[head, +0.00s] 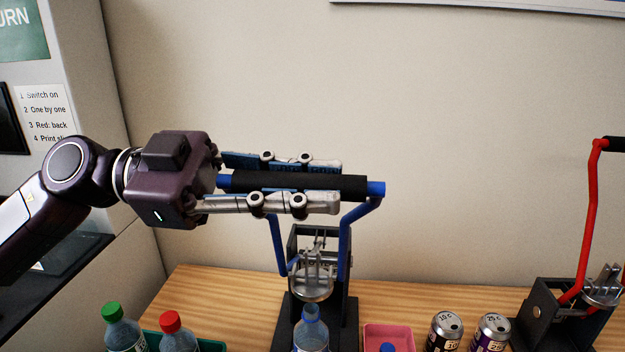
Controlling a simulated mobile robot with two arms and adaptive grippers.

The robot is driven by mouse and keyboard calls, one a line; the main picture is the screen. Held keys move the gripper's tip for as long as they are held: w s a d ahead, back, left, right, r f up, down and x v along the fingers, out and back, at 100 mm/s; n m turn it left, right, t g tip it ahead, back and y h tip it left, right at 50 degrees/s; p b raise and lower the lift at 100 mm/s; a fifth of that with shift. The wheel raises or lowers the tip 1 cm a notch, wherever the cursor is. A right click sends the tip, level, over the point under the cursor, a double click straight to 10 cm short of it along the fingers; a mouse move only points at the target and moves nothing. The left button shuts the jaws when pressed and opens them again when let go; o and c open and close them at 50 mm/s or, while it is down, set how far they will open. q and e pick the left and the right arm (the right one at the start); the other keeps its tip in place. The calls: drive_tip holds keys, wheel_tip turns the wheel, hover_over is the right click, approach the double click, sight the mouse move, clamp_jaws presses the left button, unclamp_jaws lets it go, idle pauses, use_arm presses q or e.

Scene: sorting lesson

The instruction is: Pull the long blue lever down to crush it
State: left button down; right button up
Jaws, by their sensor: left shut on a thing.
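The long blue lever (347,236) rises from a dark crusher (287,321) on the wooden table. Its crossbar at the top has a black grip (352,187) and blue ends. My left gripper (322,185) is shut on this grip, one finger above it and one below, reaching in from the left. The lever stands raised, well above the crusher's metal press parts (312,277). A clear bottle with a blue cap (310,312) stands in front of the crusher and partly hides it. My right gripper is not in view.
A second crusher with a red lever (587,220) stands at the right. Two cans (444,332), a pink tray (390,331), and bottles with green (112,309) and red (170,321) caps line the front. A grey machine stands at the left; the wall is behind.

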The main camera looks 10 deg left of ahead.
use_arm(q)
drive_tip(key=shift+r, duration=0.1)
drive_tip(key=c, duration=1.7)
unclamp_jaws()
drive_tip(key=shift+a, duration=0.1)
drive_tip(key=shift+c, duration=0.2)
drive_tip(key=a, duration=1.2)
drive_tip(key=shift+a, duration=0.15)
drive_tip(key=a, duration=0.8)
drive_tip(key=shift+a, duration=0.4)
drive_tip(key=shift+c, duration=0.4)
